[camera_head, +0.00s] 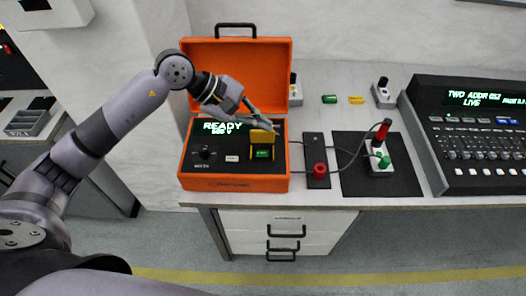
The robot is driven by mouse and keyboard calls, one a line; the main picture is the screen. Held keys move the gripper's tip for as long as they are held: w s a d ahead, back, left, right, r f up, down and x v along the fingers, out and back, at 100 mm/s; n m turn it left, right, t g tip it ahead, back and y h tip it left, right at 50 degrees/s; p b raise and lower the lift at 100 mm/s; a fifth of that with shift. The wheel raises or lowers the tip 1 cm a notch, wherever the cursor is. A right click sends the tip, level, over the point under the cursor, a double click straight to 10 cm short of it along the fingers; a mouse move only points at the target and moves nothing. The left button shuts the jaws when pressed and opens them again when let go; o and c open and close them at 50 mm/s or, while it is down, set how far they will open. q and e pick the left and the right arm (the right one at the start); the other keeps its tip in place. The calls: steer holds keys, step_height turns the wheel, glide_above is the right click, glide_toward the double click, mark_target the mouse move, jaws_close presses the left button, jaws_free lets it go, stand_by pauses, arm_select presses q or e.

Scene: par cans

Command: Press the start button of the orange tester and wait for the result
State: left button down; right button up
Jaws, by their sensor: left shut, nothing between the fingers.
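The orange tester (190,170) is an open case on the bench, its lid raised at the back. A green button (263,153) sits at the right of the panel, within a yellow guard-like piece (261,137). My left gripper (259,118) is shut and empty, just above and behind the yellow piece. I cannot tell whether the fingertips touch it. The gripper hides part of the panel's back. My right gripper is not in view.
Cables run from a dark strip with a red knob (320,170) to red and green clips on a small block on a black mat (352,180). A lighting console (470,140) stands at the right. Green (329,99) and yellow (356,100) pieces lie at the back.

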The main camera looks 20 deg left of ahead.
arm_select(q)
steer(key=f, duration=0.1)
steer(key=b, duration=0.4)
glide_above(261, 155)
step_height(261, 155, down, 7)
steer(key=shift+d+f+b, duration=0.1)
steer(key=shift+f+b, duration=0.2)
steer(key=shift+f, duration=0.1)
steer(key=shift+r, duration=0.1)
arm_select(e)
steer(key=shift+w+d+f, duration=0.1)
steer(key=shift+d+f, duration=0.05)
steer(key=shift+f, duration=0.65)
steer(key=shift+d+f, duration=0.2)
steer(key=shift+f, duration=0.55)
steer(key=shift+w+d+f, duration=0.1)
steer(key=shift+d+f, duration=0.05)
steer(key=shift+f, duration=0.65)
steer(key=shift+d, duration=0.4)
arm_select(q)
steer(key=shift+f+b, duration=0.45)
steer(key=shift+b, duration=0.25)
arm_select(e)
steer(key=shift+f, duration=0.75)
